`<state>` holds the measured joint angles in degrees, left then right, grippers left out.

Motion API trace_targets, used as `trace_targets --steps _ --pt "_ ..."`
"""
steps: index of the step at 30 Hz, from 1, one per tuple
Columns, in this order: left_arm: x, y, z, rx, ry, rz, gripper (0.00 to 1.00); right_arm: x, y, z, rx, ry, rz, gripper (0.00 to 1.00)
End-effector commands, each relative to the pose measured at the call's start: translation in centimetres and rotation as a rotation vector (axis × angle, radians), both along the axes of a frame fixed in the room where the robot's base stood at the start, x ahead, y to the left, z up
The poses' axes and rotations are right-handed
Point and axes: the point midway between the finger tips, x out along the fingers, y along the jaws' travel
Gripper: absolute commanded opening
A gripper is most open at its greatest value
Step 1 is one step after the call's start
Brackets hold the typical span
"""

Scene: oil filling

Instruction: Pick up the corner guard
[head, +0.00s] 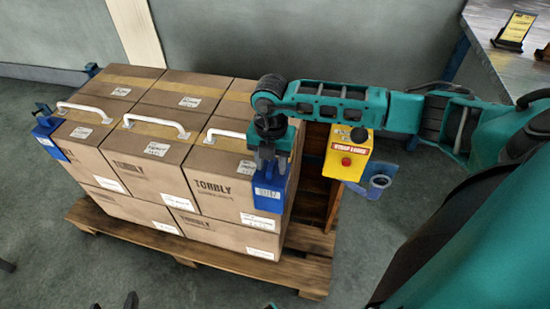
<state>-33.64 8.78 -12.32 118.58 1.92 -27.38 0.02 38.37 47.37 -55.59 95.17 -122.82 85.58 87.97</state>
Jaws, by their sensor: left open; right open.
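A blue corner guard (267,195) with a white label sits at the front right top corner of the stacked cartons (130,150). My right gripper (267,158) points down at the top of this guard. Its fingers are open and look to be at the guard's upper part; I cannot tell whether they touch it. Another blue corner guard (50,137) sits at the front left corner of the stack. A small blue piece (92,70) shows at the back left corner. Dark tips, seemingly my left gripper (113,303), show at the bottom edge; the rest is cut off.
The cartons, with several white handles on top, stand on a wooden pallet (235,268). A yellow box with a red button (347,161) stands right of the stack, beside a blue fixture (376,184). A table (515,70) is at upper right.

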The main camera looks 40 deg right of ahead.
Motion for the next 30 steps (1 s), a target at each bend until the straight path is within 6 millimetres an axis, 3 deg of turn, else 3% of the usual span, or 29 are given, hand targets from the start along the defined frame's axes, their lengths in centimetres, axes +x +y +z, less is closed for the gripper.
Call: trace_targets --steps 4,18,30 --pt "-0.22 -0.03 -0.13 -0.001 0.005 0.000 0.65 -0.01 0.01 0.03 0.000 0.000 0.000 0.46" --pt "-0.31 -0.11 -0.21 -0.004 0.008 0.002 0.65 0.00 0.01 0.07 0.000 0.000 0.000 0.01" --pt "-0.30 -0.10 -0.22 -0.004 0.008 0.003 0.65 0.03 0.01 0.10 0.001 -0.001 0.000 0.00"
